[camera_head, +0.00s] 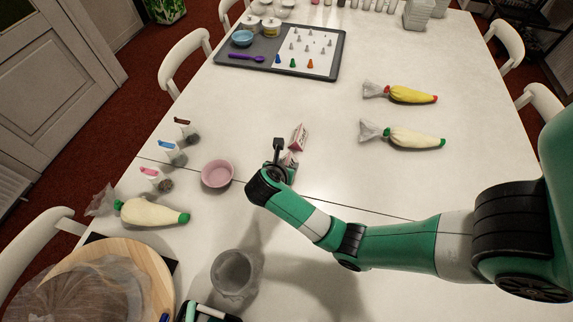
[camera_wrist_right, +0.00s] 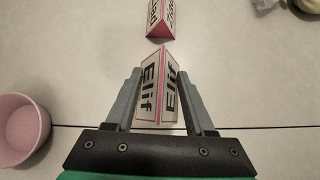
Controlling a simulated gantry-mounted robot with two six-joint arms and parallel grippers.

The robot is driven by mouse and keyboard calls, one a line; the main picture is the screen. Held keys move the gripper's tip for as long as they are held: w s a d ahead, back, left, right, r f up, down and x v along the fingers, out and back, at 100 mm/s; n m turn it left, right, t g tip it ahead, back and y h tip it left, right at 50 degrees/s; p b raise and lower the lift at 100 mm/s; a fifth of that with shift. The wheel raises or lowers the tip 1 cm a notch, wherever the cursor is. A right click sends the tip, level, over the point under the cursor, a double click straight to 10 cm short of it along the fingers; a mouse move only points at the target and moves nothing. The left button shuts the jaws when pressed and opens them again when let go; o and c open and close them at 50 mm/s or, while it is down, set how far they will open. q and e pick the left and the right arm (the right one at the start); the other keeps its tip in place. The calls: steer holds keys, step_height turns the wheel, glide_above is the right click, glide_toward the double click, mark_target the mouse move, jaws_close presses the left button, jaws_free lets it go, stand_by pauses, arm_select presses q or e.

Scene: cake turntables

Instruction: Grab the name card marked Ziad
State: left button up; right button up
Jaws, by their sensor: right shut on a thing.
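A small white tent-shaped name card with pink edges (camera_wrist_right: 160,82), reading "Elif" on its faces, stands between the fingers of my right gripper (camera_wrist_right: 159,76). The gripper is shut on this card. In the head view the wrist of my right arm partly hides it. A second name card (camera_wrist_right: 161,16) stands just beyond it, and it also shows in the head view (camera_head: 299,137). Its lettering is cut off by the top edge of the wrist view, so I cannot tell its name. My left gripper is not in view.
A pink bowl (camera_head: 217,174) stands left of my right gripper. Piping bags (camera_head: 405,94) lie at right and another (camera_head: 152,211) at left. A grey tray (camera_head: 340,55) with nozzles is at the back, and a grey cup (camera_head: 232,273) in front.

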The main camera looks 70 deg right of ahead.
steer(key=s+a+r+p, duration=0.4)
steer(key=a+r+p, duration=0.5)
steer(key=a+p, duration=0.2)
steer(key=shift+s+a+r+p, duration=0.2)
steer(key=shift+a+r+p, duration=0.05)
steer(key=shift+a+p, duration=0.15)
steer(key=shift+s+a+f+p, duration=0.15)
steer(key=shift+a+p, duration=0.15)
steer(key=shift+a, duration=0.15)
